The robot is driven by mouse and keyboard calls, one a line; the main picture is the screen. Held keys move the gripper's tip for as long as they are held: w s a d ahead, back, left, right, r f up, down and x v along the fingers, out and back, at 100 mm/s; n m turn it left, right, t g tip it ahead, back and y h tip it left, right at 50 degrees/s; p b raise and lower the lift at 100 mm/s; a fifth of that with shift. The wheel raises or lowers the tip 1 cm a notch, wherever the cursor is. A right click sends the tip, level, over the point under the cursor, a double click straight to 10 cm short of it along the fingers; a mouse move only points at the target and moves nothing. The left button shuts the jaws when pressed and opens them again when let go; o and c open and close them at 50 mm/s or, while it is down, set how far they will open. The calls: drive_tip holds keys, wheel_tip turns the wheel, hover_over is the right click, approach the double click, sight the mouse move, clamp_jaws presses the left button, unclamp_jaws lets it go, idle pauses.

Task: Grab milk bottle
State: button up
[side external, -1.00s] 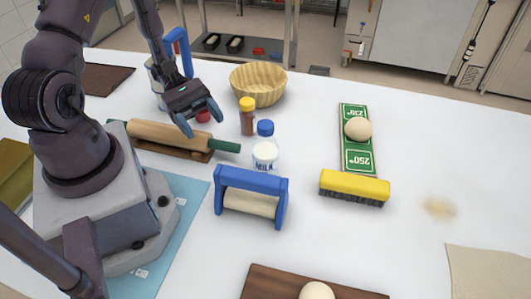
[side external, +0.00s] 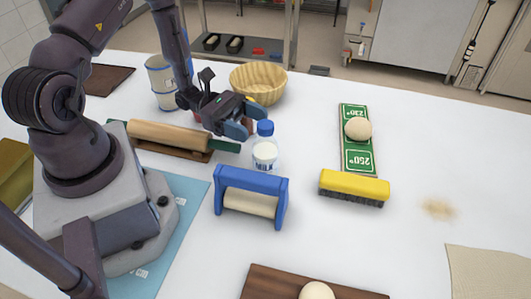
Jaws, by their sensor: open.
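A blue-framed roller (side external: 251,182) stands in front of the bottle. A rolling pin (side external: 165,133) on a brown board lies to the left. A wicker basket (side external: 262,76) is behind. A yellow brush (side external: 354,187) and a green strip with a dough ball (side external: 358,129) are right.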

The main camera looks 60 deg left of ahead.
sight(267, 126)
drive_tip(key=x, duration=0.4)
drive_tip(key=shift+d+r, duration=0.3)
drive_tip(key=shift+d, duration=0.05)
clamp_jaws()
